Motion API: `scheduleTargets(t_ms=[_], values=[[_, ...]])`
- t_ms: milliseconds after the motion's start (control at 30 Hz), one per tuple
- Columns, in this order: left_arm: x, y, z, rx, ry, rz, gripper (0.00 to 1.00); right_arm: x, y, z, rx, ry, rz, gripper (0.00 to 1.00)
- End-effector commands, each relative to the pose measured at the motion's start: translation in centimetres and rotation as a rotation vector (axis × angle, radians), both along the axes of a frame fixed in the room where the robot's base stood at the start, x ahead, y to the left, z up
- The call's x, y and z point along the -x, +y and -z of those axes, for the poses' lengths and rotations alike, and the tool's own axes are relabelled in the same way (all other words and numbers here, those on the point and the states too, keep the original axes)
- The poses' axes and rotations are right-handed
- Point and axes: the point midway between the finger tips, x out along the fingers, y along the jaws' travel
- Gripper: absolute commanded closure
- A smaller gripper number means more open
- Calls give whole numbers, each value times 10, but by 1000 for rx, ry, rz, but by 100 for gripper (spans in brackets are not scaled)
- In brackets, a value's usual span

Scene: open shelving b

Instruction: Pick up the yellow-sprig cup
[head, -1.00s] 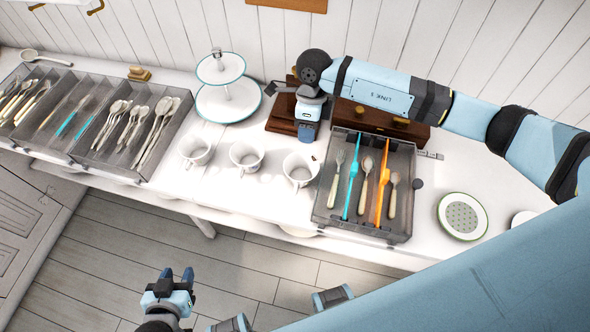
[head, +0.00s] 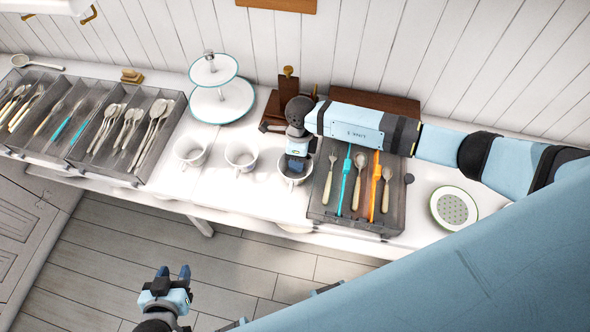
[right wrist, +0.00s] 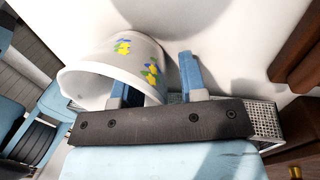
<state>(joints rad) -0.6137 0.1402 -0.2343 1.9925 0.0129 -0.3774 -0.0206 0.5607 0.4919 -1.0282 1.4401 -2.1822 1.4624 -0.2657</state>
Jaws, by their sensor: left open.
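Three white cups stand in a row on the counter in the head view. The rightmost cup (head: 288,181) is under my right gripper (head: 297,165) and partly hidden by it. The right wrist view shows a white cup (right wrist: 95,68) with yellow sprigs and some blue and green. My right gripper (right wrist: 155,80) has its fingers apart there, one overlapping the cup and the other to the right of it. I cannot tell whether they touch the cup. My left gripper (head: 173,274) is open and empty over the floor, away from the counter.
The middle cup (head: 240,156) and left cup (head: 190,153) stand close by. A cutlery tray (head: 313,210) is just right of the rightmost cup. A two-tier stand (head: 238,100) and a brown wooden rack (head: 289,90) are behind. A plate (head: 454,208) lies at right.

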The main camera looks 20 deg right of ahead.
Motion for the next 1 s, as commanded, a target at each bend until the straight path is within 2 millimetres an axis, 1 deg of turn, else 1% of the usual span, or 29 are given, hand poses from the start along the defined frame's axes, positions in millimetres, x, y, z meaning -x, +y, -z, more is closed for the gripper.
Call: scheduleTargets(t_ms=[100,267,300,633,767,867,967,1000], values=[[0,0,0,0,0,0,57,0,0,0,0,0,0,61],[0,0,0,0,0,0,57,0,0,0,1,-1,0,98],[0,0,0,1,0,1,57,0,0,0,1,-1,0,100],[0,-1,0,2,-1,0,57,-1,0,-2,0,-1,0,100],[0,-1,0,2,-1,0,57,-1,-1,-9,0,-4,0,100],[0,-1,1,2,-2,0,57,-2,-1,-20,0,-4,0,100],[0,-1,3,2,-2,0,57,-2,-1,-41,-1,-5,0,100],[0,-1,5,2,-2,0,57,-2,-1,-51,0,-7,-1,100]])
